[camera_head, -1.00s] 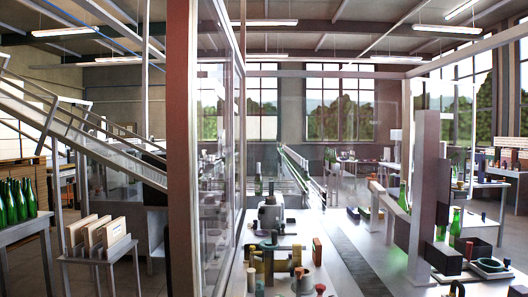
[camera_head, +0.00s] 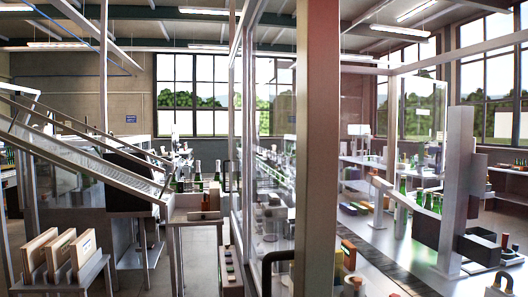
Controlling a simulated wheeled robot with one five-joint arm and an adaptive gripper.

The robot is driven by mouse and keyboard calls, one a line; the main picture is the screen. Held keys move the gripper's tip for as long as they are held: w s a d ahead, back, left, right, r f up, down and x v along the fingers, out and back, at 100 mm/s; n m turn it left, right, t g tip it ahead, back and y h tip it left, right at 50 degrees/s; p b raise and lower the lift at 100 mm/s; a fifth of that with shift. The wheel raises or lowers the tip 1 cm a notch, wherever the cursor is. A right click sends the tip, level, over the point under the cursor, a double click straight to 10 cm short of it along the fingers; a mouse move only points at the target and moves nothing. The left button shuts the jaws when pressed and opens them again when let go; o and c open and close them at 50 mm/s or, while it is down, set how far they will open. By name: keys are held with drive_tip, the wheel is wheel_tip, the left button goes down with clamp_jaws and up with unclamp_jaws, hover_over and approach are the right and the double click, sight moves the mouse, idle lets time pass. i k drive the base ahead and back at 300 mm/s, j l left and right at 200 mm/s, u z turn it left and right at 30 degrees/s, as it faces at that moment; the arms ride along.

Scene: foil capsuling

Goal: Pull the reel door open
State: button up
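A tall clear panel in a light frame (camera_head: 237,130) stands left of a thick brown post (camera_head: 317,150). A dark bent handle (camera_head: 277,256) shows low beside this post, cut off by the bottom edge. Another dark upright handle (camera_head: 227,177) shows at the panel's left side. I cannot tell for sure which panel is the reel door, or whether it stands ajar. The reel itself cannot be made out. My gripper is not in view.
Left, an inclined metal conveyor (camera_head: 85,150) runs down past a low stand with wooden boards (camera_head: 60,255). Green bottles (camera_head: 197,172) stand behind it. Right of the post is a machine bench with a grey upright column (camera_head: 458,180). Floor shows between stand and panel.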

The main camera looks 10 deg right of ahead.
sight(264, 289)
drive_tip(key=i+j, duration=0.1)
drive_tip(key=j, duration=0.3)
drive_tip(key=i+j, duration=0.15)
drive_tip(key=j, duration=0.2)
drive_tip(key=i+j, duration=0.1)
drive_tip(key=j, duration=0.3)
drive_tip(key=i+j, duration=0.15)
drive_tip(key=j, duration=0.25)
drive_tip(key=i+j, duration=0.1)
drive_tip(key=j, duration=0.3)
drive_tip(key=i+j, duration=0.1)
drive_tip(key=j, duration=0.25)
drive_tip(key=i+j, duration=0.15)
drive_tip(key=j, duration=0.25)
drive_tip(key=i+j, duration=0.1)
drive_tip(key=j, duration=0.3)
